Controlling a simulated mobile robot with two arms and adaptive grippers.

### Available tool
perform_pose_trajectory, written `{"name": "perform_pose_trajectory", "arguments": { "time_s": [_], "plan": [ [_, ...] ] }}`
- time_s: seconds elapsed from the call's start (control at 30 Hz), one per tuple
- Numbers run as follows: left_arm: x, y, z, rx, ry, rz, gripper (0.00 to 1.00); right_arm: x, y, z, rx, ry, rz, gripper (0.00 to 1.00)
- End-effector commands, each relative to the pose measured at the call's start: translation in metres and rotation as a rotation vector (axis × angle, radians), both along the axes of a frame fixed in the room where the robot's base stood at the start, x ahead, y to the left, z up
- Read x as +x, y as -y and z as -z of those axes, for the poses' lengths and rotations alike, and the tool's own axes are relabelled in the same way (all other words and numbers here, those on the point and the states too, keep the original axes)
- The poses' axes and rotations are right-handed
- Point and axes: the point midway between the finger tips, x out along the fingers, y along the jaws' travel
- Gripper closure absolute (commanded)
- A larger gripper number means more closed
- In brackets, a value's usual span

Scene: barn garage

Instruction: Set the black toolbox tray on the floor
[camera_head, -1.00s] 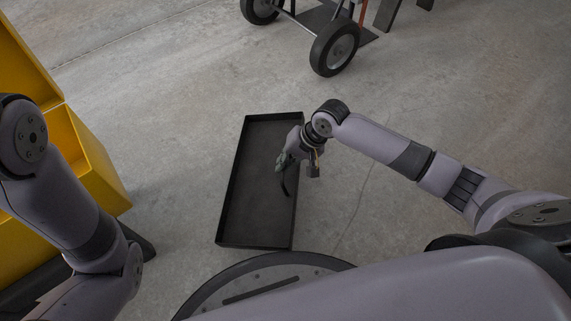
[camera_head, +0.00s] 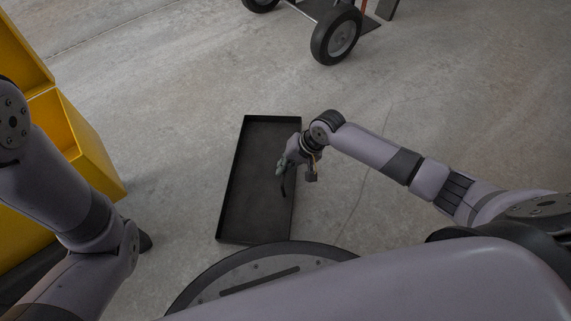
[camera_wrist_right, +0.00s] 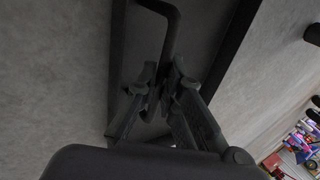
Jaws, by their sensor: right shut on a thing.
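The black toolbox tray (camera_head: 235,195) is a long, shallow, open box in the middle of the head view. It looks empty apart from its dark handle, and I cannot tell whether its underside touches the floor (camera_head: 400,230). My right gripper (camera_head: 282,174) reaches over the tray's right side and is shut on its handle. In the right wrist view, the fingers (camera_wrist_right: 165,90) close around the bent dark handle bar (camera_wrist_right: 172,30), with the tray wall (camera_wrist_right: 232,40) beyond.
A yellow toolbox body (camera_head: 95,160) stands at the left, partly behind my left arm. A hand truck's wheel (camera_head: 336,36) is at the top. Bare concrete lies around the tray, with wide room to the right. My round base is close below the tray.

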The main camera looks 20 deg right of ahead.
Motion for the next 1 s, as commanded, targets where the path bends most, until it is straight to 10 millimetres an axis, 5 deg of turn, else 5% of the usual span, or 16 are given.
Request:
{"name": "perform_pose_trajectory", "arguments": {
  "time_s": [0.4,0.67,1.0],
  "plan": [
    [0.0001,0.0,0.0,0.0,0.0,0.0,0.6,0.0001,-0.0007,-0.0006,0.002,0.001,0.0,0.7],
    [0.0003,0.0,0.0002,0.0,-0.001,0.0,0.6,-0.001,0.0002,0.0009,-0.001,-0.002,-0.001,0.67],
    [0.0006,-0.0001,0.0001,0.0,-0.002,0.0,0.6,-0.0004,0.0,0.0002,-0.001,-0.001,0.0,0.45]
  ]
}}
